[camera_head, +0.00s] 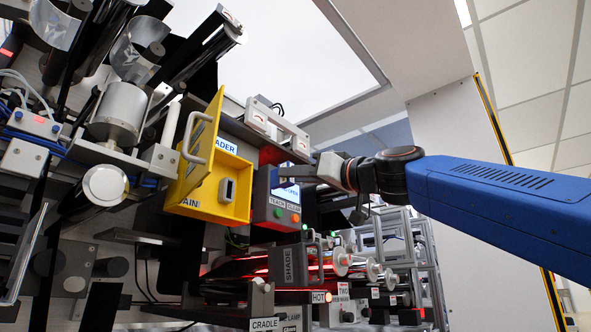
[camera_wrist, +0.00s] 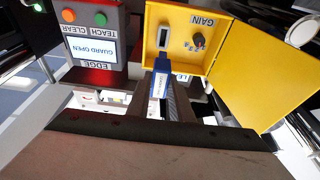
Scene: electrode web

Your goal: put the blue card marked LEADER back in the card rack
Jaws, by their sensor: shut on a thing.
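My gripper (camera_head: 292,172) is shut on a blue card (camera_wrist: 161,82) with a small white label too small to read. In the wrist view the card sticks up from between the fingers (camera_wrist: 163,95), its end overlapping the lower edge of the yellow box. In the head view the gripper is in front of the grey control box and hides part of its screen. I cannot clearly make out the card rack.
The yellow box (camera_head: 235,206) marked GAIN has its lid (camera_head: 203,140) swung open; a knob (camera_wrist: 198,40) is inside. The control box (camera_wrist: 92,22) beside it reads GUARD OPEN. Rollers (camera_head: 345,262) and a SHADE plate (camera_head: 288,266) are below.

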